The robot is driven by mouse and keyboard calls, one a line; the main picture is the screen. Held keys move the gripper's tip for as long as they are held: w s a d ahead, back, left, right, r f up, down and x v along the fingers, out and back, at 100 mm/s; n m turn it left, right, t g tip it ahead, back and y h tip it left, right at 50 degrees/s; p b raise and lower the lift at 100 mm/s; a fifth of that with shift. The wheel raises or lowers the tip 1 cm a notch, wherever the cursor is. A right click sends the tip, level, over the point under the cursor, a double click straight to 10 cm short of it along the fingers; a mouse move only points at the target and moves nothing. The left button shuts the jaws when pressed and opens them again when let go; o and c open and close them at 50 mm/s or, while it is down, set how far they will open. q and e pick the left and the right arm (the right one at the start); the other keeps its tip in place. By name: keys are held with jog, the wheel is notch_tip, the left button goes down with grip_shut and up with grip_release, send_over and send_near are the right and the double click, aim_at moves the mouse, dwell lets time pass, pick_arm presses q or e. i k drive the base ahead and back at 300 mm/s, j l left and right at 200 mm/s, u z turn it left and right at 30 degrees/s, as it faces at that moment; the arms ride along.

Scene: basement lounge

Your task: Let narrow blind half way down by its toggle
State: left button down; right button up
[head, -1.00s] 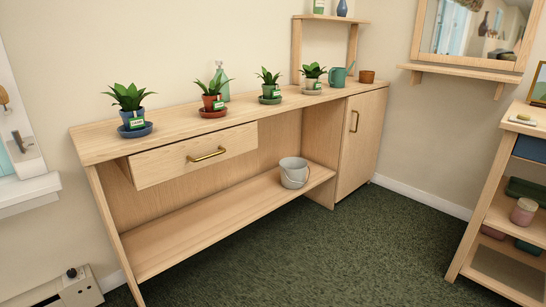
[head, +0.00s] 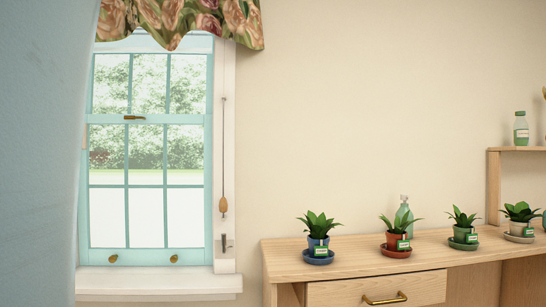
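A narrow window (head: 150,160) with a turquoise frame is at the left of the head view. Gathered floral fabric (head: 190,18), which looks like the raised blind, hangs across its top with a scalloped lower edge; its upper part is cut off by the picture. A thin cord (head: 223,140) hangs down the white trim to the right of the panes. A wooden teardrop toggle (head: 223,205) is at its lower end. A small dark metal cleat or hook (head: 224,243) is just below the toggle. Neither of my grippers is in view.
A white sill (head: 160,283) juts out under the window. A wooden bench (head: 375,297) with several potted plants and a spray bottle (head: 404,214) stands to the right. A pale blue wall or edge (head: 40,150) fills the far left. The wall between window and bench is bare.

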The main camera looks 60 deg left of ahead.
aim_at(223, 206)
jog(key=u, duration=2.15)
